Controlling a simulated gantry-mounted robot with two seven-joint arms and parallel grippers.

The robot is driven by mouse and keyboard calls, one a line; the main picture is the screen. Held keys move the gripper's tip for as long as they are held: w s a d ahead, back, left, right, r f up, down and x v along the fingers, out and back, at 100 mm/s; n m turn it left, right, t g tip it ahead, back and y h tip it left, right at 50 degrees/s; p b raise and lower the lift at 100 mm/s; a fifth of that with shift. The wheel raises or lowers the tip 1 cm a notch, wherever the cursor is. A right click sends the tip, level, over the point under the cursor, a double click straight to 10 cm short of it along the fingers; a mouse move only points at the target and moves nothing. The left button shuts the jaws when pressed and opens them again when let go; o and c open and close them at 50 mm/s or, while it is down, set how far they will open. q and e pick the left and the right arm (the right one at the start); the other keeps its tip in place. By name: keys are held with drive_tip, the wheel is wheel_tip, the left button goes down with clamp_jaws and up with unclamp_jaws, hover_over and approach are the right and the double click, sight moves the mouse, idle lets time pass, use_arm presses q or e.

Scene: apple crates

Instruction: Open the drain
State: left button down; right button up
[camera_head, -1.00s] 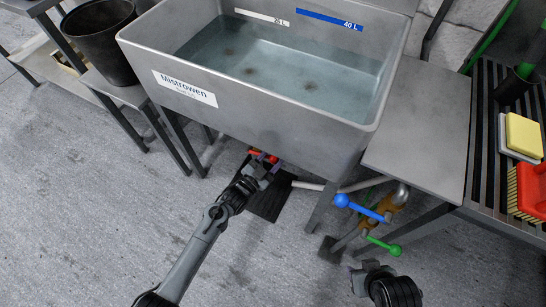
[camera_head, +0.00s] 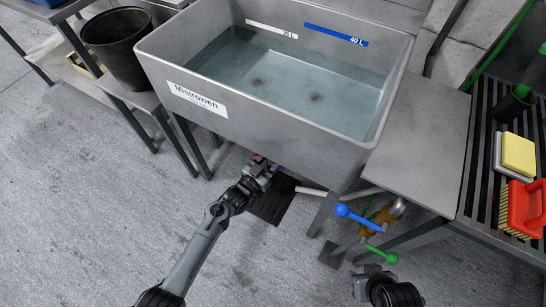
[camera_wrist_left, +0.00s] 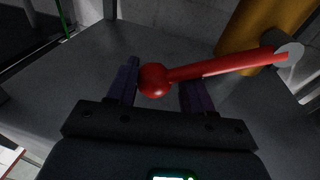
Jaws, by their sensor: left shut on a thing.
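The grey basin (camera_head: 262,112) holds clear water, with dark spots on its bottom. In the left wrist view, a red lever (camera_wrist_left: 220,68) with a ball end runs from a grey hub on a brass-coloured valve body (camera_wrist_left: 262,28). My left gripper (camera_wrist_left: 160,88) is shut on the red lever near its ball, with one dark finger on each side. In the head view, my left gripper (camera_head: 262,168) is below the basin's front wall and mostly hides the lever. My right gripper (camera_head: 366,284) is low in the head view, away from the valves; its fingers are unclear.
Pipes under the basin's right side carry a blue lever (camera_head: 357,215) and a green lever (camera_head: 375,250). A grey side table (camera_head: 425,135) stands right of the basin. A black bucket (camera_head: 117,48) is at left. A slatted rack (camera_head: 478,170) holds sponges and a red brush (camera_head: 525,208).

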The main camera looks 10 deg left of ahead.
use_arm(q)
drive_tip(key=shift+s+f, duration=0.1)
drive_tip(key=shift+f, duration=0.35)
drive_tip(key=c, duration=0.7)
unclamp_jaws()
drive_tip(key=shift+o, duration=1.1)
drive_tip(key=shift+r, duration=0.1)
drive_tip(key=shift+d+r, duration=0.1)
drive_tip(key=shift+r, duration=0.05)
drive_tip(key=shift+s+a+r+p, duration=0.1)
drive_tip(key=shift+s+a+p, duration=0.1)
drive_tip(key=shift+a+p, duration=0.15)
drive_tip(key=p+v, duration=0.4)
drive_tip(key=v, duration=0.6)
drive_tip(key=shift+d, duration=0.15)
drive_tip(key=shift+s, duration=0.1)
drive_tip(key=shift+c, duration=0.2)
